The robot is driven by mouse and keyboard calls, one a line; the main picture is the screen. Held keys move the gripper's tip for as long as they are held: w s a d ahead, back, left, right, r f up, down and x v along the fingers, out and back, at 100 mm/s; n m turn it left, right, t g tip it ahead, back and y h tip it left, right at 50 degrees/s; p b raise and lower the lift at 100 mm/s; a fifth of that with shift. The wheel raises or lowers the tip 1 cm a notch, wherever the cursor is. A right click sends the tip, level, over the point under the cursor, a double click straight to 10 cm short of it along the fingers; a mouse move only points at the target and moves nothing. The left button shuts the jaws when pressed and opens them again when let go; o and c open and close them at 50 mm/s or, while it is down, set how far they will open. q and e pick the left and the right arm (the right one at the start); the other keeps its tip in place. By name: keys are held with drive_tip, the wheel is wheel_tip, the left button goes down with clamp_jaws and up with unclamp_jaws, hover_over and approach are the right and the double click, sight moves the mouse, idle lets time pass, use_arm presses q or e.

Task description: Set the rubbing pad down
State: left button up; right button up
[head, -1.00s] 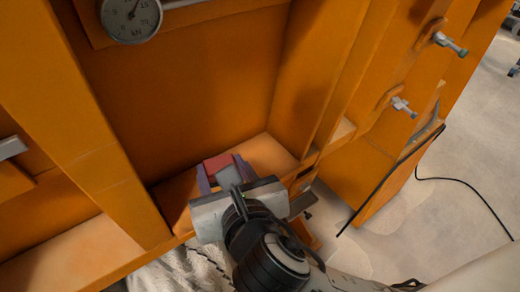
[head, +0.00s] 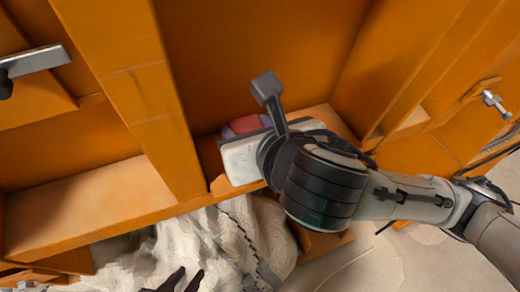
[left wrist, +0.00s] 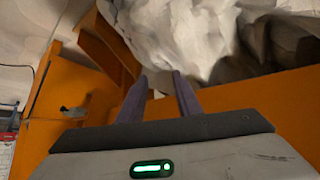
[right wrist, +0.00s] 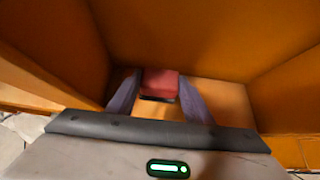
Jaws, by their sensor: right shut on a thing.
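The rubbing pad is a red block (head: 245,124), partly hidden behind my right gripper's pale body in the head view. In the right wrist view the pad (right wrist: 160,84) sits between the two purple fingers, with a dark strip along its lower edge. My right gripper (right wrist: 158,98) is shut on it, inside an orange bay above a shelf; I cannot tell whether the pad touches the shelf.
An orange frame with upright posts (head: 140,85) surrounds the bay. The shelf (head: 100,205) left of the post is bare. Pale crumpled sand-like material (head: 215,240) lies below the shelf edge. A metal handle (head: 35,60) and a bolt (head: 495,103) stick out from the frame.

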wheel_tip(320, 180, down, 3)
wheel_tip(320, 180, down, 3)
drive_tip(key=shift+f+b, duration=0.15)
drive_tip(key=shift+b, duration=0.45)
use_arm(q)
drive_tip(key=shift+w+d+f, duration=0.2)
drive_tip(key=shift+w+d, duration=0.1)
drive_tip(key=shift+w, duration=0.1)
drive_tip(key=shift+r, duration=0.1)
use_arm(e)
drive_tip(key=o, duration=1)
drive_tip(key=shift+f, duration=0.1)
drive_tip(key=shift+o, duration=0.2)
use_arm(q)
drive_tip(key=shift+s, duration=0.1)
